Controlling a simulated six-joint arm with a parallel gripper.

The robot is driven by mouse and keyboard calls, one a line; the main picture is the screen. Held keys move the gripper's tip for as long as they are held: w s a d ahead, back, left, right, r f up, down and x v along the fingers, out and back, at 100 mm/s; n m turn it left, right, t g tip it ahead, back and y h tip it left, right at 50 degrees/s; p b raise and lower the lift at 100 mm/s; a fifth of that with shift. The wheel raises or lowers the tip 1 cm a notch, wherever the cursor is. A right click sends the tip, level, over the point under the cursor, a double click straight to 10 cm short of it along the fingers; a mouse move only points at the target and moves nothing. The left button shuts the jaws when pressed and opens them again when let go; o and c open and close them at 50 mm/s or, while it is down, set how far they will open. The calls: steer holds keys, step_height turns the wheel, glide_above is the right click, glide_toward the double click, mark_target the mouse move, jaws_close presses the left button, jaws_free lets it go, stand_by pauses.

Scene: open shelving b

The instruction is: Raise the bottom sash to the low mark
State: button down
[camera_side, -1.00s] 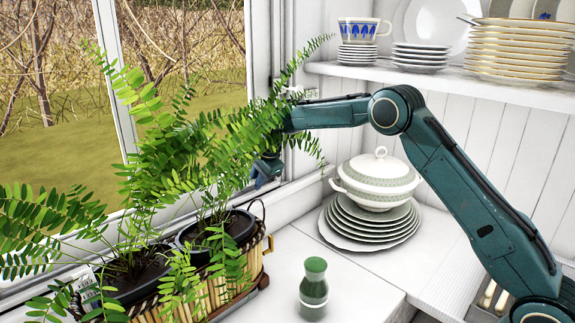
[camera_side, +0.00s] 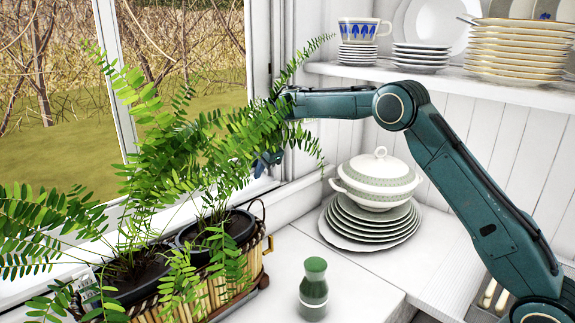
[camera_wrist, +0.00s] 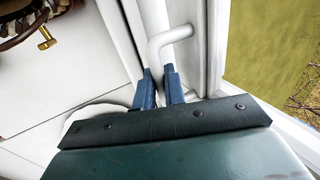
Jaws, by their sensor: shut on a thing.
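The white window sash (camera_wrist: 215,50) stands at the right of the wrist view, with glass beyond it. Its bent white handle (camera_wrist: 170,37) runs down between the blue fingers of my gripper (camera_wrist: 158,76), which is shut on it. In the side view, my gripper (camera_side: 266,161) is at the window behind fern fronds, and only part of its blue fingers shows. The fronds also cover the handle and much of the sash's lower part there. I cannot make out the low mark in either view.
Potted ferns (camera_side: 215,150) in a wicker basket (camera_side: 255,262) stand along the window, their fronds crossing my wrist. A tureen (camera_side: 376,178) on stacked plates (camera_side: 365,228) stands below my arm. A green-topped bottle (camera_side: 314,288) is in front. A shelf (camera_side: 430,76) holds crockery above.

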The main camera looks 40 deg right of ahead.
steer(key=shift+w+r, duration=0.1)
steer(key=shift+r, duration=2.65)
steer(key=c, duration=1.9)
jaws_free()
steer(key=shift+r, duration=0.1)
steer(key=o, duration=0.4)
steer(key=shift+f, duration=0.2)
steer(key=v, duration=1.4)
steer(key=shift+f, duration=0.1)
